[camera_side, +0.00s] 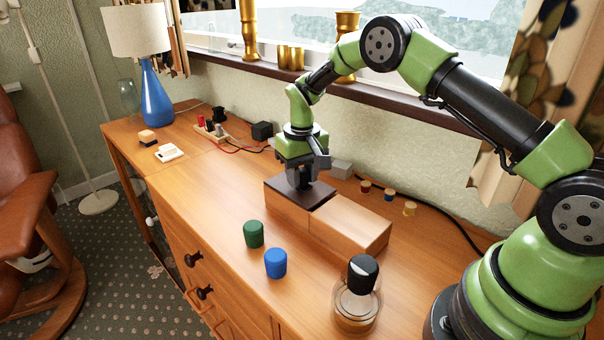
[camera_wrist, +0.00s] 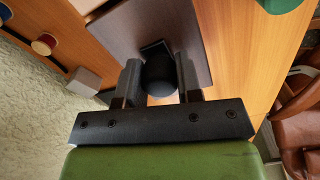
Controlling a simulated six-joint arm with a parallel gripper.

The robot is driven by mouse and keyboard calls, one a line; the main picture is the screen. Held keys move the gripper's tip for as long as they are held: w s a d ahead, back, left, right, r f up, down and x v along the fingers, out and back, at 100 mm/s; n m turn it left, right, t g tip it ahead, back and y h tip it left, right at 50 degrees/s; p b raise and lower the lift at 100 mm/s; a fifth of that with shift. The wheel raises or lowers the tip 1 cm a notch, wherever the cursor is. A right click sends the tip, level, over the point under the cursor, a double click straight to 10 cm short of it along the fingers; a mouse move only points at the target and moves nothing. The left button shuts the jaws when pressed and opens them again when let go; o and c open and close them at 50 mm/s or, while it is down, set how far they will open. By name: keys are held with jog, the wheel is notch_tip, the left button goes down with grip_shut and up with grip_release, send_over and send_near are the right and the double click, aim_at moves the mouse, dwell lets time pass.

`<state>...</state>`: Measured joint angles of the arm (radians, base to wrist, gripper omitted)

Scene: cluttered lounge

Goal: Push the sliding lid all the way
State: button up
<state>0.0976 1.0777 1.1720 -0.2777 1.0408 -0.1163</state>
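The dark sliding lid (camera_side: 300,195) lies flat over the left part of a long wooden box (camera_side: 350,222); the box's right part shows a plain wood top. In the wrist view the dark lid (camera_wrist: 118,28) lies below my fingers. My gripper (camera_side: 302,181) points down and is low over the lid. In the wrist view its two fingers (camera_wrist: 160,82) stand either side of a black rounded knob (camera_wrist: 160,70). The knob nearly fills the space between them; I cannot tell whether they press on it. The fingers hide the knob's sides.
Green (camera_side: 253,234) and blue (camera_side: 276,263) knobs stand in front of the box, a black-topped glass jar (camera_side: 357,295) at front right. A grey block (camera_side: 340,169) and small colored pegs (camera_side: 388,194) sit behind.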

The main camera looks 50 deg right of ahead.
jog(key=s, duration=1.2)
jog(key=shift+s, duration=0.4)
jog(key=o, duration=0.9)
jog(key=shift+r, duration=0.1)
notch_tip(320, 180, up, 10)
jog(key=shift+f, duration=0.1)
